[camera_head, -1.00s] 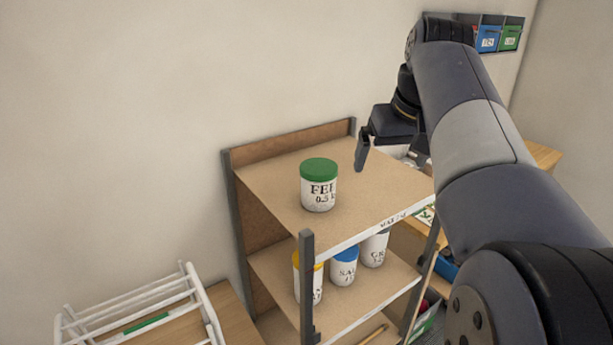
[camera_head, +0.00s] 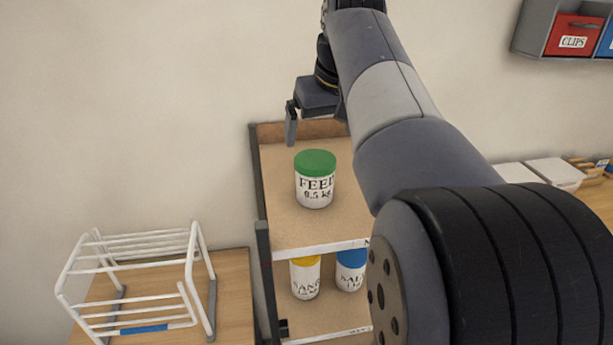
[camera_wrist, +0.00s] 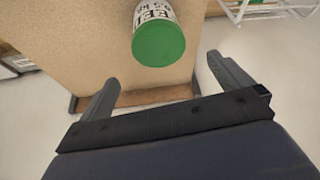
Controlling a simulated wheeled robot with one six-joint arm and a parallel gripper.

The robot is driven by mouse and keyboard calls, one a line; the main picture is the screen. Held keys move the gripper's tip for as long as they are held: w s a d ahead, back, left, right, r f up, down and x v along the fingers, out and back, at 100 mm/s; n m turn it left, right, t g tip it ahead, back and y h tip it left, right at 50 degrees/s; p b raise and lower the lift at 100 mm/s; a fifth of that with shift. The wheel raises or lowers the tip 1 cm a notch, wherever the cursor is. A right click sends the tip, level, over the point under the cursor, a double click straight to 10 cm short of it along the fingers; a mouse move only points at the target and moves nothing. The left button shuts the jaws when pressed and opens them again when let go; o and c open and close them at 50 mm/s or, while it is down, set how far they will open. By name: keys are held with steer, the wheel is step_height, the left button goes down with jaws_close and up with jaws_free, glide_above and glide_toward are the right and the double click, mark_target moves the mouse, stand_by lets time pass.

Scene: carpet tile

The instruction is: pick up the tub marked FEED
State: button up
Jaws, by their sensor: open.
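The tub marked FEED (camera_head: 315,182) is white with a green lid and stands upright on the top shelf of a shelf unit (camera_head: 285,222). The tub also shows in the wrist view (camera_wrist: 157,38), at the top of the picture, beyond the fingertips. My gripper (camera_wrist: 163,75) is open, with nothing between its fingers. In the head view one finger (camera_head: 291,128) shows above and behind the tub, towards the wall; my arm hides the other finger. The gripper is apart from the tub.
A yellow-lidded tub (camera_head: 305,280) and a blue-lidded tub (camera_head: 350,272) stand on the lower shelf. A white wire rack (camera_head: 135,265) stands on a wooden surface (camera_head: 232,290) at left. A red CLIPS bin (camera_head: 573,40) is at upper right. The top shelf around the FEED tub is bare.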

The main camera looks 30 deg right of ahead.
mark_target(316, 159)
steer(key=x, duration=0.5)
steer(key=shift+a, duration=0.1)
steer(key=shift+s+p+x, duration=0.1)
steer(key=shift+p+x, duration=0.1)
steer(key=shift+x, duration=1.2)
steer(key=shift+s+p+x, duration=0.15)
steer(key=shift+p+x, duration=0.05)
steer(key=shift+x, duration=1.25)
steer(key=shift+f, duration=0.1)
steer(key=shift+c, duration=0.6)
